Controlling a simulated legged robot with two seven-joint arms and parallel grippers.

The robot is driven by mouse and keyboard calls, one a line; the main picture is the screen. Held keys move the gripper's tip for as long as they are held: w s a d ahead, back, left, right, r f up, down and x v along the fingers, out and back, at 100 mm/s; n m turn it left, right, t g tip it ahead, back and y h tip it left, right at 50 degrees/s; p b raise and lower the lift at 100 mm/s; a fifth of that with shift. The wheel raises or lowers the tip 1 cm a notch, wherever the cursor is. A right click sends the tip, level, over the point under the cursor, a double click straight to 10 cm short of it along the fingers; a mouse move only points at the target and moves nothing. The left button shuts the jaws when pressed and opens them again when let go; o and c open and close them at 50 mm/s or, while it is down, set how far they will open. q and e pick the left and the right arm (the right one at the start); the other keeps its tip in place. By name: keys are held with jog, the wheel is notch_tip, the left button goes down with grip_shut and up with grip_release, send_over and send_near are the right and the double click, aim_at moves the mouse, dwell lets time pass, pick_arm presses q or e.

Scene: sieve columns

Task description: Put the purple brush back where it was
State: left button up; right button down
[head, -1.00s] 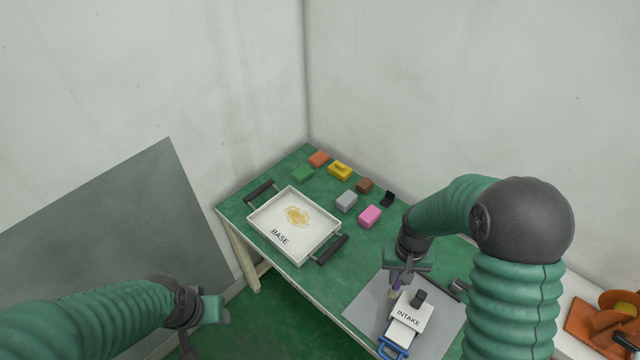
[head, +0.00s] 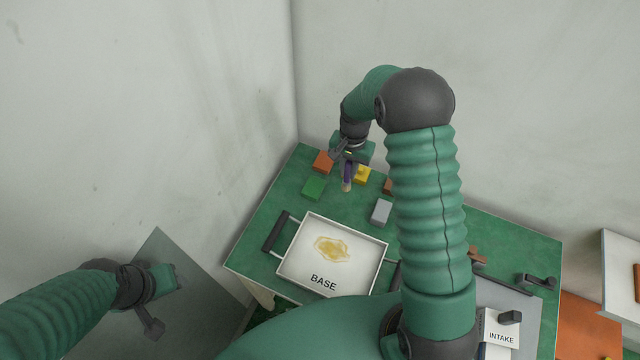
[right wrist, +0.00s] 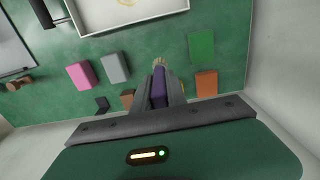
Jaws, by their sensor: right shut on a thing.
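The purple brush (head: 348,174) is in my right gripper (head: 347,160), which is shut on it. The brush points down, its pale bristles lowest, above the far corner of the green table. In the right wrist view the brush (right wrist: 159,88) sits between the fingers (right wrist: 159,98), with its bristle end pointing away from the palm. The yellow block (head: 362,174) is just beside and partly behind it. My left gripper (head: 165,290) is low at the left, off the table; its jaws are not clear.
Around the brush are an orange block (head: 322,161), a green block (head: 314,187) and a grey block (head: 382,211). A pink block (right wrist: 82,74) shows in the wrist view. The white BASE tray (head: 292,268) stands in front. The INTAKE box (head: 500,338) is at lower right.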

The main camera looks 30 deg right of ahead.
aim_at(348, 188)
jog(key=shift+w+f, duration=0.2)
jog(key=shift+f, duration=0.1)
jog(key=f, duration=0.3)
jog(key=f+p, duration=0.1)
jog(key=f, duration=0.2)
jog(key=d+f, duration=0.1)
jog(key=f, duration=0.2)
jog(key=shift+s+f+p, duration=0.25)
jog(key=shift+f+p, duration=0.05)
jog(key=shift+p, duration=0.05)
jog(key=shift+s+a+r, duration=0.15)
jog(key=shift+a+r, duration=0.1)
jog(key=shift+a, duration=0.15)
jog(key=shift+s+f, duration=0.1)
jog(key=shift+f, duration=0.1)
jog(key=c, duration=1.6)
grip_release()
jog(key=shift+d, duration=0.3)
jog(key=shift+o, duration=1.3)
jog(key=shift+d+f, duration=0.2)
jog(key=shift+d, duration=0.2)
pick_arm(q)
jog(key=shift+s+d+r, duration=0.2)
jog(key=shift+d+r, duration=0.3)
jog(key=shift+r, duration=0.05)
jog(key=shift+s+d+r, duration=0.2)
jog(key=shift+d+r, duration=0.25)
jog(key=shift+r, duration=0.05)
